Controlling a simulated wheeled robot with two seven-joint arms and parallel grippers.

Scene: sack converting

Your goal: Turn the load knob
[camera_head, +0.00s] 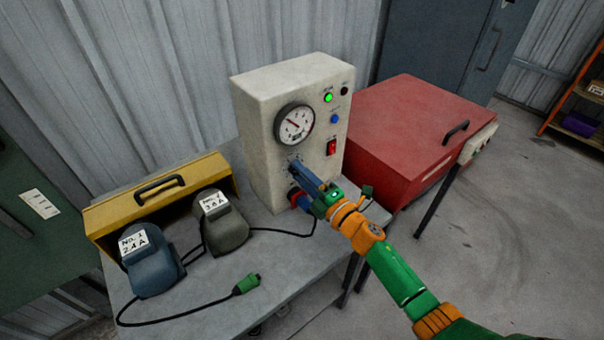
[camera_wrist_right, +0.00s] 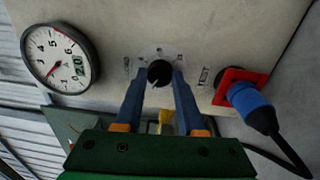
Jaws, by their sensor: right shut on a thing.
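The load knob (camera_wrist_right: 160,73) is a small black knob with a white pointer line on the front of a cream control box (camera_head: 258,100). In the right wrist view my right gripper (camera_wrist_right: 159,80) has its two blue fingers on either side of the knob, shut on it. In the head view my right gripper (camera_head: 294,168) reaches the lower front of the box and hides most of the knob. Printed labels around the knob include one reading TEST (camera_wrist_right: 203,77). My left gripper is not in view.
A round gauge (camera_head: 294,124), lit green lamp (camera_head: 328,98) and red switch (camera_head: 331,147) are on the box. A blue plug (camera_wrist_right: 250,104) sits in a red socket beside the knob. Two labelled units (camera_head: 152,262) (camera_head: 222,222), a loose green connector (camera_head: 247,284) and a yellow case (camera_head: 208,172) are left.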

